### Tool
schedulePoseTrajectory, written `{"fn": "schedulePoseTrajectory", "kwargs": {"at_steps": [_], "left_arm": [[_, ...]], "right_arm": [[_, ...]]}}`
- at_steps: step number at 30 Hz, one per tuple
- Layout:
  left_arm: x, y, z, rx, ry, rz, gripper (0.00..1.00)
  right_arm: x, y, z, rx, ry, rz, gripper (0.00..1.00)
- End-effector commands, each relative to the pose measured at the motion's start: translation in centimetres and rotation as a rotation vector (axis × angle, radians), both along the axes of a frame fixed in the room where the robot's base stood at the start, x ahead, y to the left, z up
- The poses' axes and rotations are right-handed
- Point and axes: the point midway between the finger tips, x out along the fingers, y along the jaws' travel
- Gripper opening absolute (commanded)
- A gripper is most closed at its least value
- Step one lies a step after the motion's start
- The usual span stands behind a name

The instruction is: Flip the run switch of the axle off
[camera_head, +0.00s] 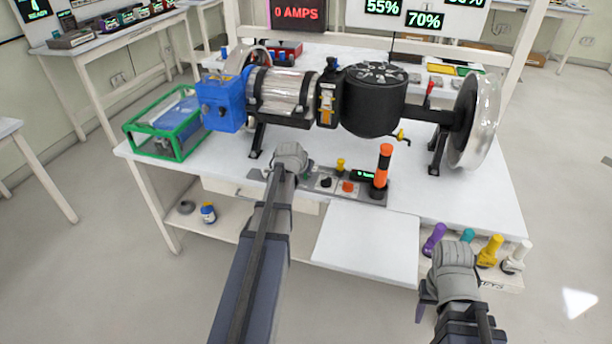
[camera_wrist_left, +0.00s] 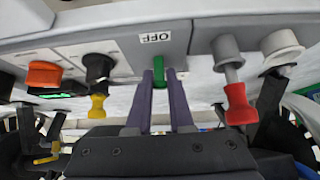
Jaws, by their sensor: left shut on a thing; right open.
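The axle rig (camera_head: 375,98) stands on the white table, with a silver motor, a black drum and a large wheel at the right. A grey control panel (camera_head: 372,195) lies at the table's front edge. In the left wrist view the green run switch (camera_wrist_left: 161,79) sticks out of the panel beside an upside-down OFF label (camera_wrist_left: 156,37). My left gripper (camera_wrist_left: 161,84) is shut on the green switch. In the head view my left wrist (camera_head: 289,158) hides most of the panel's left end. My right gripper (camera_head: 428,305) is open and low at the right, its fingers mostly hidden.
Several coloured handles (camera_head: 489,251) stand at the shelf's right. A green-framed box (camera_head: 172,143) sits at the table's left. A white board (camera_head: 366,243) extends in front.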

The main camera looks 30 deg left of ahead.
Motion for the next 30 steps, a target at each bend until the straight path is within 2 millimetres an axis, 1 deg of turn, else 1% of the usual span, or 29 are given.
{"fn": "schedulePoseTrajectory", "kwargs": {"at_steps": [1,9,15,22,30], "left_arm": [[-0.8,-0.3,-0.9,0.01,-0.041,0.001,0.0],[-1.5,-0.4,-1.1,0.065,-0.27,0.001,0.0],[-1.8,-0.5,-1.2,0.098,-0.406,0.0,0.0],[-2.0,-0.6,-1.0,0.122,-0.514,-0.001,0.0],[-2.1,-0.6,-0.7,0.137,-0.569,-0.003,0.0]], "right_arm": [[0.0,0.0,-1.5,0.0,0.0,0.0,0.5],[0.0,0.0,-5.6,0.0,0.0,0.0,0.5],[0.0,0.0,-8.3,0.0,0.0,0.0,0.5],[0.0,0.0,-10.3,0.0,0.0,0.0,0.5],[0.0,0.0,-11.3,0.0,0.0,0.0,0.5]]}}
